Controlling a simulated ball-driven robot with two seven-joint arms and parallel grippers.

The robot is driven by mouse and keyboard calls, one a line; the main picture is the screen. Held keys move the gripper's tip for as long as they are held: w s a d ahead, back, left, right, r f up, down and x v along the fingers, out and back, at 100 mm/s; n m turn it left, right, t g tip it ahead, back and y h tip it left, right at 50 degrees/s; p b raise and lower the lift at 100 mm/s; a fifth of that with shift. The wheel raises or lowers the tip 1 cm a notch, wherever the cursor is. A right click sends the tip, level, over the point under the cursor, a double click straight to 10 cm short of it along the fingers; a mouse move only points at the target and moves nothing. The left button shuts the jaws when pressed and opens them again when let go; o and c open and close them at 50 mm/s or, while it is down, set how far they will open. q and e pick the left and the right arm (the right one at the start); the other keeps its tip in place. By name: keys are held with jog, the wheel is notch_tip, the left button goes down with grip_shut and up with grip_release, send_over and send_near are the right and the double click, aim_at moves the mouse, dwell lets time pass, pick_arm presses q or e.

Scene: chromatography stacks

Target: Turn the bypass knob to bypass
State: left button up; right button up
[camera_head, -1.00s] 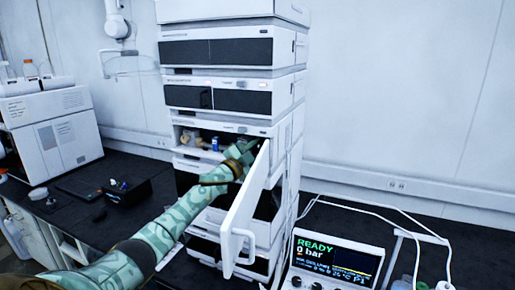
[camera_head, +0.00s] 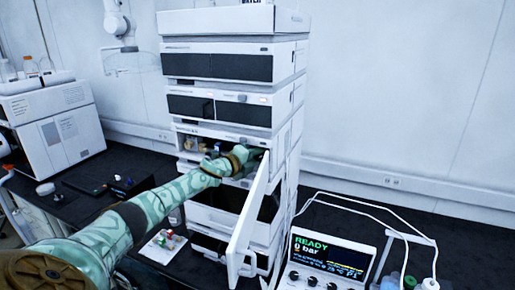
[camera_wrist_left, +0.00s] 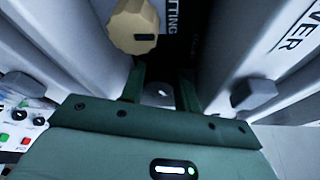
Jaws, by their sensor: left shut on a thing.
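The open bay (camera_head: 196,143) is midway up the white instrument stack, its white door (camera_head: 246,220) swung out to the right. My left gripper (camera_head: 257,156) reaches into the bay's right side, beside the door. In the left wrist view, a faceted beige knob (camera_wrist_left: 134,27) with a black mark lies just ahead and left of my left gripper (camera_wrist_left: 161,82), outside its fingers. The lettering behind is partly cut off, so I cannot tell whether this is the bypass knob. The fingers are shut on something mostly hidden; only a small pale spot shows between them. My right gripper is out of view.
A controller (camera_head: 330,262) reading READY and 0 bar stands right of the stack, with white cables behind it. A small tray (camera_head: 160,246) with coloured items lies on the dark bench. Another white instrument (camera_head: 58,122) stands at the left.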

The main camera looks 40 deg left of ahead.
pick_arm(q)
jog(key=m+p, duration=0.1)
jog(key=p, duration=0.1)
jog(key=m+g+y+p, duration=0.1)
jog(key=m+p, duration=0.1)
jog(key=p, duration=0.1)
jog(key=shift+r, duration=0.4)
jog(key=shift+f+m+g+y+p, duration=0.15)
jog(key=shift+m+g+y+p, duration=0.3)
jog(key=shift+m+p, duration=0.6)
jog(key=shift+n, duration=0.25)
jog(key=o, duration=0.7)
jog(key=shift+w+f, duration=0.1)
jog(key=shift+f, duration=0.05)
jog(key=shift+s+r+p, duration=0.25)
jog(key=shift+s+p, duration=0.1)
jog(key=shift+s, duration=0.2)
jog(key=b+v, duration=0.3)
jog(key=v, duration=1.2)
jog(key=shift+b, duration=0.4)
